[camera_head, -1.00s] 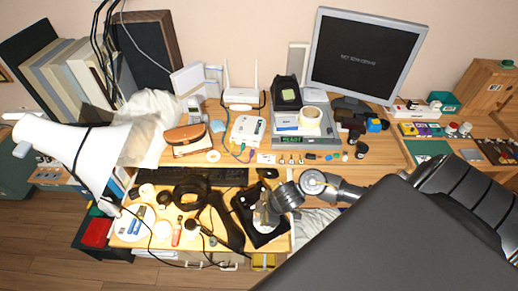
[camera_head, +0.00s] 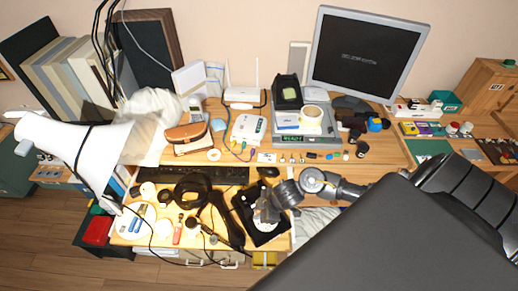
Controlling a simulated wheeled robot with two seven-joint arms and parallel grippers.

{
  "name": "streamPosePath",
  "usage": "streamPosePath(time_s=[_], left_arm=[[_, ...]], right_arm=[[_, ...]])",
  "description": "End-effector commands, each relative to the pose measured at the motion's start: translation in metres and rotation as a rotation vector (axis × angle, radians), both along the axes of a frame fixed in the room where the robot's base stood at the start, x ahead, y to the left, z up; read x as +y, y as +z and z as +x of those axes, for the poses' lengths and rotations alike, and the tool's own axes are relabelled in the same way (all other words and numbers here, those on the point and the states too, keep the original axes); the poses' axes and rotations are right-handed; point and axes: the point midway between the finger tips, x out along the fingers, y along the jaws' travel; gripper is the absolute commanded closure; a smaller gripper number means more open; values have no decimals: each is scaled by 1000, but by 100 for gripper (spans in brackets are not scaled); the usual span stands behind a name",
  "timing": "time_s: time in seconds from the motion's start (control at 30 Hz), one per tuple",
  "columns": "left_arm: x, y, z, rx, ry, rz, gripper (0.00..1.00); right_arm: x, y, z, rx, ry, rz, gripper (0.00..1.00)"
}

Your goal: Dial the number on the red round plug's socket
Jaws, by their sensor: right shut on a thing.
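A black dial phone (camera_head: 279,236) with a pale round dial stands at the front of the desk. My right gripper (camera_head: 265,213) comes in from the right and is shut at the dial, its wrist covering much of the phone. The fingertips and exactly what they grip are too small to tell. A black handset-like piece (camera_head: 226,217) lies just left of the phone. A white box (camera_head: 248,128) with coloured plugs and leads at its lower edge stands behind. The plugs' shapes and the socket numbers are not readable. My left gripper is not in view.
A grey device (camera_head: 303,128) with a small lit display stands right of the white box. The monitor (camera_head: 366,53) shows unreadable text. My dark body covers the lower right.

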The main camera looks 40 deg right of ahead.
Motion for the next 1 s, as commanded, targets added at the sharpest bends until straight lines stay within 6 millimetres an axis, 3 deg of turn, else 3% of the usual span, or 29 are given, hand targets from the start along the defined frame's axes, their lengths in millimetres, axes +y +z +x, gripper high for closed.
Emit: streamPosePath(time_s=[1.0], left_arm=[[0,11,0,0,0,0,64]], right_arm=[[-17,5,9,-1,-1,-1,100]])
